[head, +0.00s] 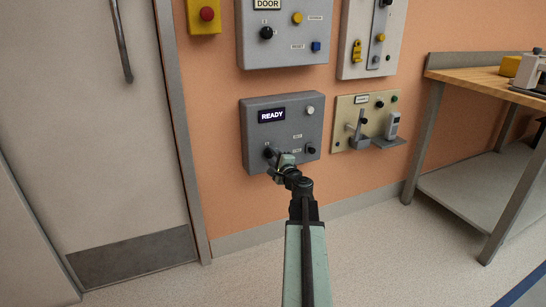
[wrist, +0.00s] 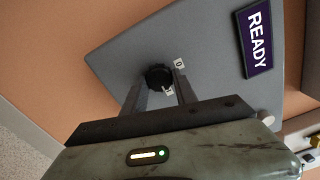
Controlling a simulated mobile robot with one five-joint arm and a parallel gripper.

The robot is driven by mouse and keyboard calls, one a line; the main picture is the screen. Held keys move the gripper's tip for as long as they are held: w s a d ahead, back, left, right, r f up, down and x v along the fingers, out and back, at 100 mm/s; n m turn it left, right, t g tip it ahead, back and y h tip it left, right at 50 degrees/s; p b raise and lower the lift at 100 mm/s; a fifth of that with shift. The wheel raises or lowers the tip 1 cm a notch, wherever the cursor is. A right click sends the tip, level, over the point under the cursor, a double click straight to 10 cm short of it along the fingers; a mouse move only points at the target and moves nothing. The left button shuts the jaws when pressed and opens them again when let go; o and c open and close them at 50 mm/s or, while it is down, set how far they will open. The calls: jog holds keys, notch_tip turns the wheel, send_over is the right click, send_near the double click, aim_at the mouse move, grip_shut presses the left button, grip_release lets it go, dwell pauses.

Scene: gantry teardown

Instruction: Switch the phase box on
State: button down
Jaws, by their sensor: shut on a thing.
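A grey wall box (head: 258,132) has a lit display (head: 272,115) that reads READY. A black rotary knob (head: 268,152) is at its lower left. My gripper (head: 276,165) is at this knob. In the wrist view, the box face (wrist: 210,50) is tilted and its READY display (wrist: 257,38) is at upper right. The gripper's two fingers are on either side of the knob (wrist: 158,77), shut on it. Small 0 and 1 marks are beside the knob. The fingers partly hide the knob's surroundings, and its exact setting is hard to tell.
The same box has a pale round button (head: 310,110) and another dark knob (head: 310,148). A DOOR box (head: 280,52) is above. A beige panel (head: 346,108) with a handset is at right. A workbench (head: 480,76) stands further right; a door (head: 90,120) is left.

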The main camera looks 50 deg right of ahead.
jog(key=shift+s, duration=0.1)
jog(key=c, duration=1)
grip_release()
jog(key=shift+d, duration=0.1)
jog(key=shift+o, duration=0.2)
jog(key=v, duration=0.7)
jog(key=shift+s+a, duration=0.2)
jog(key=shift+s, duration=0.1)
